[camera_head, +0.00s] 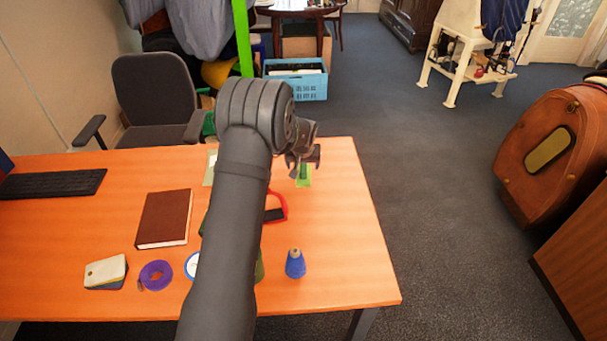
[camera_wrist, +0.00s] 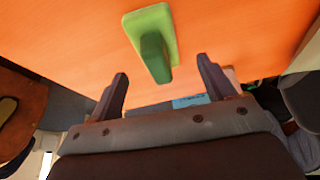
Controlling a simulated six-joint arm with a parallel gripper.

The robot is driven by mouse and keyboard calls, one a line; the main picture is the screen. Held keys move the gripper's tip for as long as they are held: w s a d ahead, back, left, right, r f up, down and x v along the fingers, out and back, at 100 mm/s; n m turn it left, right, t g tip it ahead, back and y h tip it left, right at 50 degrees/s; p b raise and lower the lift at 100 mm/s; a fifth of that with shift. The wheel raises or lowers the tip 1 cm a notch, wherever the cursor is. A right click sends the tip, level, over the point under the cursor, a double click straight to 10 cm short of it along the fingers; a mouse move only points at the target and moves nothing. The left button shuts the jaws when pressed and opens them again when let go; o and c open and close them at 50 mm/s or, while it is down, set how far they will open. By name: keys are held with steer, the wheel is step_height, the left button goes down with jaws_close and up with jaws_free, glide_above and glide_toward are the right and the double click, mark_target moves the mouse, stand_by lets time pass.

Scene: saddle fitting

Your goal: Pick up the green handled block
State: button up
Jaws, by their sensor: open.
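The green handled block (camera_wrist: 150,36) lies on the orange table, seen in the wrist view at top centre. It has a flat light-green base and a darker green raised handle (camera_wrist: 155,56). In the head view the green block (camera_head: 304,177) shows near the table's far right edge, partly hidden behind my gripper. My gripper (camera_wrist: 162,86) is open, with its two fingers apart and nothing between them. The block lies beyond the fingertips, and its handle is roughly in line with the gap. In the head view my gripper (camera_head: 304,162) is above or close to the block.
A red-framed object (camera_head: 281,207) is partly hidden by my arm. A blue cone (camera_head: 295,264), a brown book (camera_head: 164,218), a purple tape roll (camera_head: 155,275) and a keyboard (camera_head: 52,184) are on the table (camera_head: 345,255). The table's right side is mostly clear.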

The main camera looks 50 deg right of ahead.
mark_target(303, 168)
steer(key=shift+s+x, duration=0.2)
steer(key=shift+x, duration=2.15)
steer(key=shift+a+f, duration=0.1)
steer(key=c, duration=1.1)
steer(key=shift+o, duration=0.2)
